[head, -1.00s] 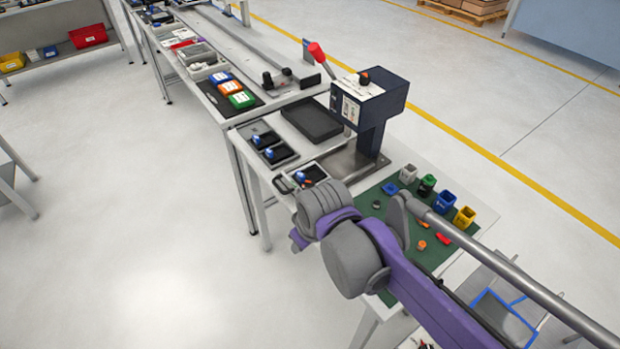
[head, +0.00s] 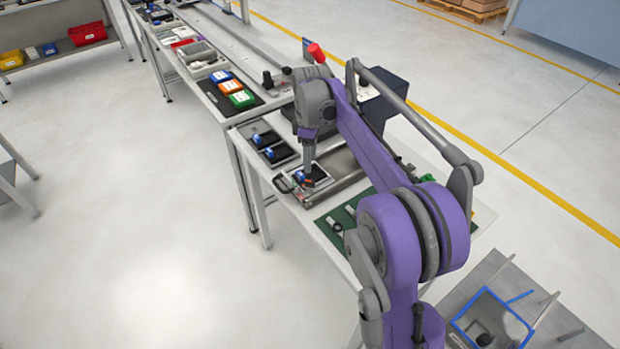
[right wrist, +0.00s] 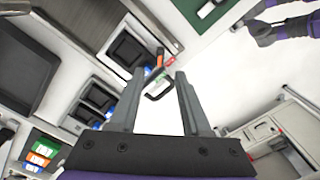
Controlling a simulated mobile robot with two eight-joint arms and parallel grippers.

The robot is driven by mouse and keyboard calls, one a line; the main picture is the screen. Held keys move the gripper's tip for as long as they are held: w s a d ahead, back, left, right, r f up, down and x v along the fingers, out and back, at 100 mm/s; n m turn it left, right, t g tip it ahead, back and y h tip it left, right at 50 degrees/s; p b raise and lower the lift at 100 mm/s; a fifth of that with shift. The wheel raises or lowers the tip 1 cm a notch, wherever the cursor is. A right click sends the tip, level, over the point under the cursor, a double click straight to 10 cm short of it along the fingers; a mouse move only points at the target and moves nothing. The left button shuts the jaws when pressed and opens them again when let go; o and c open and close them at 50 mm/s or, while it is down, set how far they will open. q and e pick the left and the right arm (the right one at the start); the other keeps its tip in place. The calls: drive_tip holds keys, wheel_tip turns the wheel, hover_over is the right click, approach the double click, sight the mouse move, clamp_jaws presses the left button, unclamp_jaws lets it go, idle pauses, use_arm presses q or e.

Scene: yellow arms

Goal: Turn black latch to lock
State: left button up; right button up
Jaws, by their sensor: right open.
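A black latch with a loop-shaped handle (head: 284,184) sits at the front left corner of a grey fixture tray (head: 318,196) on the workbench. My right gripper (head: 308,178) points down over the fixture, close to the latch. In the right wrist view the right gripper (right wrist: 160,78) is open, its fingers apart with nothing held. Whether a finger touches the latch I cannot tell. My left gripper is not in view.
Two black trays with blue parts (head: 272,146) lie behind the fixture. A green mat (head: 340,217) lies in front. The floor left of the bench is clear.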

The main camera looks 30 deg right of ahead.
sight(310, 181)
wheel_tip(310, 181, down, 8)
drive_tip(key=shift+f, duration=0.1)
idle(0.4)
clamp_jaws()
